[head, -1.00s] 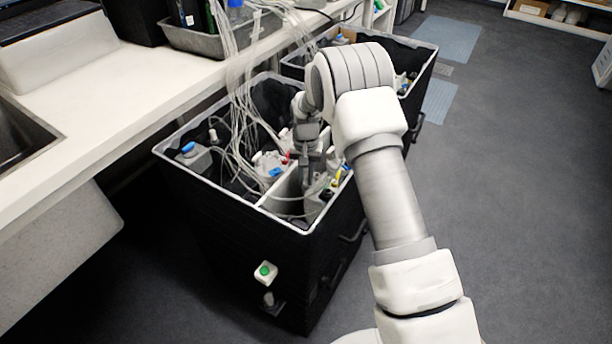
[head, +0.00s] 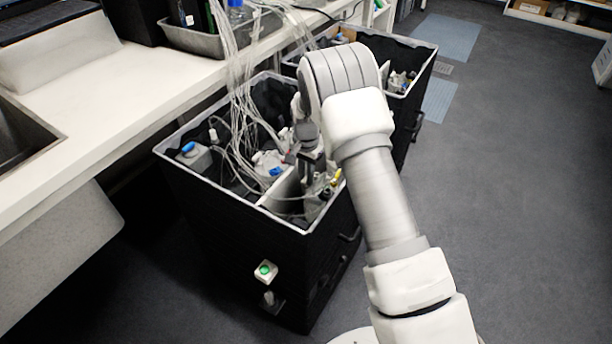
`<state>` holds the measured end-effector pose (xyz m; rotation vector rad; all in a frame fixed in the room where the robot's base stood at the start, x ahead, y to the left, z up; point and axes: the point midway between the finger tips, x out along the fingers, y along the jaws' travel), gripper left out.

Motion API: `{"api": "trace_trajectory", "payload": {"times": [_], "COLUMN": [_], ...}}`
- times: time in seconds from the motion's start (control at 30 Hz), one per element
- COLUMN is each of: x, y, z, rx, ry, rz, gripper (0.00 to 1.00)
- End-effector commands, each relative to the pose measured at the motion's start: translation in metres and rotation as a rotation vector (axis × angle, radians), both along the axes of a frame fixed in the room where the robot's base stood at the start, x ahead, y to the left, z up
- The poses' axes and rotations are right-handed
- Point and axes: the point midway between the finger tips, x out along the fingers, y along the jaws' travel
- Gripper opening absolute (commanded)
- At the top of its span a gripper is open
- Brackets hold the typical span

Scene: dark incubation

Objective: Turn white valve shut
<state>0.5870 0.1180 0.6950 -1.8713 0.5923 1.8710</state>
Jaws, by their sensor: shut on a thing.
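My gripper (head: 311,176) points down into the right part of the near black bin (head: 235,245), close to its white divider (head: 284,189). Its fingers are shut on a small part among the fittings there, seemingly the white valve. The valve itself is too small and too covered by the fingers to make out clearly. My arm and wrist cover part of the bin's right side. A yellow-topped fitting (head: 337,176) stands just right of the fingers.
Loose clear tubes (head: 236,105) hang into the bin left of my gripper. Blue-capped parts (head: 188,148) stand inside. A second black bin (head: 415,75) is behind. A white counter (head: 120,105) runs along the left. The grey floor (head: 510,190) at right is clear.

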Motion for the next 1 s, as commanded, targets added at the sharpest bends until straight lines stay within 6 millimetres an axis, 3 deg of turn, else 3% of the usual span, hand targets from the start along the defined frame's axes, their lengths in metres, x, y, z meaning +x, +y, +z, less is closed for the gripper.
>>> {"api": "trace_trajectory", "payload": {"times": [0.2,0.23,0.4,0.73,1.0], "x": [0.0002,0.0003,0.0002,0.0000,0.0003], "y": [0.0003,0.0003,0.0002,-0.0001,-0.0007], "z": [0.0004,0.0004,0.0003,-0.0002,-0.0008], "rx": [0.001,0.001,0.001,0.000,0.000], "ry": [-0.001,-0.001,-0.001,0.000,0.000], "rz": [0.000,0.000,0.001,0.027,0.266], "gripper": [0.00,0.21,0.48,0.48,0.48]}}
